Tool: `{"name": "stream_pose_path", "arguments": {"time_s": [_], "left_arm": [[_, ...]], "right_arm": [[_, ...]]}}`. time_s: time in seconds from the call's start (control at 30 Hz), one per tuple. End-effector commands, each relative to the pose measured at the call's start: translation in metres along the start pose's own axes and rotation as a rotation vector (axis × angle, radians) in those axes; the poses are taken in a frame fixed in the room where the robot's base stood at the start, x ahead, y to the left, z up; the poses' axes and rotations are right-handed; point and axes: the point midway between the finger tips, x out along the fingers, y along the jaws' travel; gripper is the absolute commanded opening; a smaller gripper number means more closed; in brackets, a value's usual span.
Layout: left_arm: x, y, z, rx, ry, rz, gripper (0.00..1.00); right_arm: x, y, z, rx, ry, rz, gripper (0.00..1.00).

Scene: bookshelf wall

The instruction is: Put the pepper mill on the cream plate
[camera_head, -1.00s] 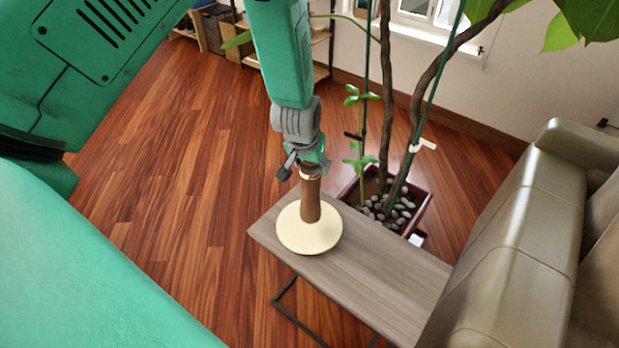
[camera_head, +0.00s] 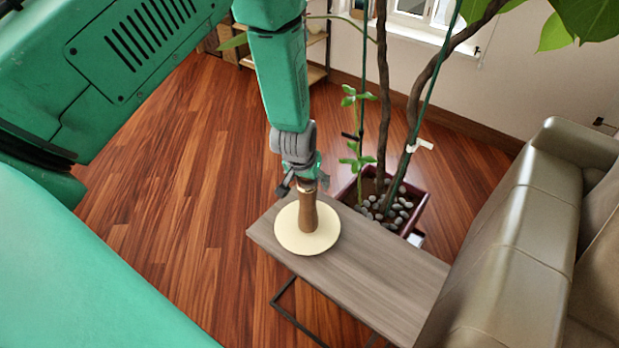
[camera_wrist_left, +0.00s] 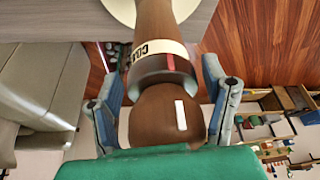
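The brown wooden pepper mill (camera_head: 308,213) stands upright over the middle of the round cream plate (camera_head: 291,240), and its base appears to rest on it. The plate lies on the grey wooden table. My left gripper (camera_head: 305,184) is at the mill's top, coming from above. In the left wrist view the mill (camera_wrist_left: 165,110) lies between the two fingers, with narrow gaps on both sides, so the gripper looks open around its head. A pale label band shows on the mill. My right gripper is not in view.
The narrow grey table (camera_head: 375,284) has bare top to the right of the plate. A potted plant (camera_head: 405,205) with pebbles and tall stems stands behind it. A beige sofa (camera_head: 520,240) borders the table at right. Wooden floor is clear at left.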

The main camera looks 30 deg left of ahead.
Motion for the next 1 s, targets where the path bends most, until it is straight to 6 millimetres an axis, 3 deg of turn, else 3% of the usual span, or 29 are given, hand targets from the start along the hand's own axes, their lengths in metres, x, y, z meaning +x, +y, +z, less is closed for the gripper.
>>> {"name": "stream_pose_path", "arguments": {"time_s": [0.27,0.7,1.0], "left_arm": [[-0.006,0.000,-0.002,0.000,0.001,0.000,0.67],[-0.092,0.000,-0.002,0.001,0.003,0.000,0.67],[-0.121,0.000,-0.001,0.000,0.000,0.000,0.67]], "right_arm": [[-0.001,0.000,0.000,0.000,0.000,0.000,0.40],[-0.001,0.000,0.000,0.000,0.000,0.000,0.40],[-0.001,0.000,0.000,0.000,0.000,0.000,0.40]]}}
